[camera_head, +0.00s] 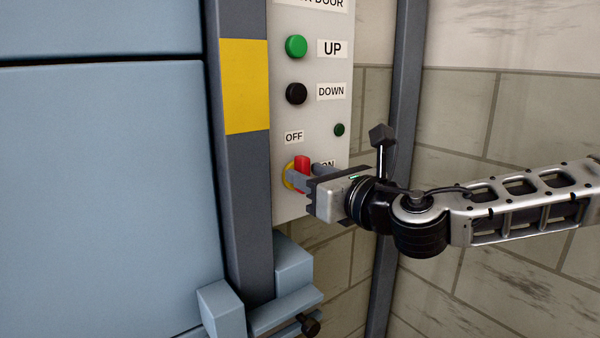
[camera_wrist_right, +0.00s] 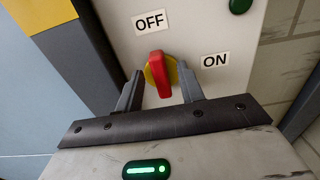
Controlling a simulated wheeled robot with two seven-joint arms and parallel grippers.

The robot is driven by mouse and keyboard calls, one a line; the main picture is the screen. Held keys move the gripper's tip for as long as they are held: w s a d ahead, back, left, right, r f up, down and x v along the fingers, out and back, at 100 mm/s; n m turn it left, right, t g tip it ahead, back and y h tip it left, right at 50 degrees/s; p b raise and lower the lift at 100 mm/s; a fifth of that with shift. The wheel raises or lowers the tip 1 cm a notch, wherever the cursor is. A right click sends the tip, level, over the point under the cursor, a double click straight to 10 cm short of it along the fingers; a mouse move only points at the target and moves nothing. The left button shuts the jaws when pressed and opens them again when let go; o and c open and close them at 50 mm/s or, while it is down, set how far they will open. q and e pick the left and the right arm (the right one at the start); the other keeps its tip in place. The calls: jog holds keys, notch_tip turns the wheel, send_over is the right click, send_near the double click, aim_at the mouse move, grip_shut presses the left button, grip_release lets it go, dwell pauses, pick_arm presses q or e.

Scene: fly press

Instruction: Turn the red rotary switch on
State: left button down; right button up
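The red rotary switch (camera_head: 302,168) sits on a yellow round base low on the white control panel. In the right wrist view the red handle (camera_wrist_right: 158,76) stands nearly upright, its upper end toward the OFF label (camera_wrist_right: 150,21). The ON label (camera_wrist_right: 215,60) is to its right. My right gripper (camera_wrist_right: 160,88) is open, with one finger on each side of the switch. Gaps show between the fingers and the handle, so it does not hold it. In the head view the gripper (camera_head: 308,177) partly hides the switch base and the ON label. My left gripper is not in view.
The panel also has a green UP button (camera_head: 296,46), a black DOWN button (camera_head: 296,93) and a small dark green light (camera_head: 339,130). A grey post with a yellow patch (camera_head: 245,85) stands left of the panel. A blue-grey bracket (camera_head: 285,300) juts out below.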

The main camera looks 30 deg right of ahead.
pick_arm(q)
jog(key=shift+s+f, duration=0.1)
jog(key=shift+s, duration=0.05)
pick_arm(e)
jog(key=shift+c, duration=0.4)
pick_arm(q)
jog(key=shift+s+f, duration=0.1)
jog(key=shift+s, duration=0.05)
pick_arm(e)
grip_shut()
